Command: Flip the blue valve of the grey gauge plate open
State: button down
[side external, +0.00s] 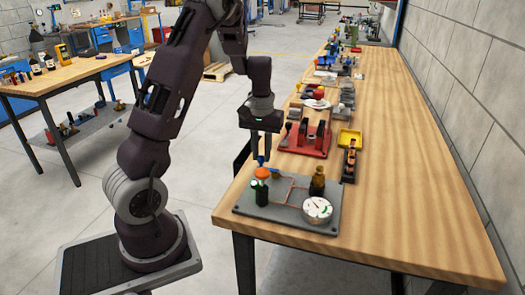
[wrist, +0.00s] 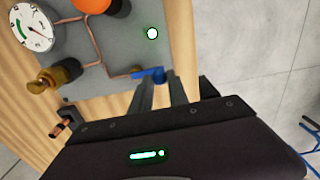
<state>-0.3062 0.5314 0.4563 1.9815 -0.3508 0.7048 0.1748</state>
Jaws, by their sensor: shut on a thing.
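The blue valve (wrist: 150,75) sits at the plate's edge in the wrist view, at the end of a copper tube. My gripper (wrist: 162,82) is down at the plate's far left edge, its fingers shut on the blue valve's handle. The fingers partly hide the handle, so its exact angle is hard to tell.
The bench is clear to the right of the plate. Another table (side external: 75,70) stands at the left.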

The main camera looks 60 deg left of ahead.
aim_at(262, 156)
jog(key=c, duration=1.3)
grip_release()
jog(key=shift+o, duration=0.2)
notch_tip(262, 156, up, 7)
jog(key=shift+f, duration=0.1)
jog(key=shift+d+r, duration=0.1)
jog(key=shift+r, duration=0.1)
jog(key=s+d+r+m+t, duration=0.25)
jog(key=s+d+r, duration=0.2)
jog(key=d, duration=0.35)
jog(key=s+d+r+m+t, duration=0.1)
jog(key=s+d+r+m, duration=0.3)
jog(key=d, duration=0.5)
jog(key=s+d+m+t, duration=0.2)
jog(key=s+d, duration=0.4)
jog(key=s, duration=0.3)
jog(key=shift+s+r+m, duration=0.15)
jog(key=shift+r+m, duration=0.2)
jog(key=shift+r, duration=0.1)
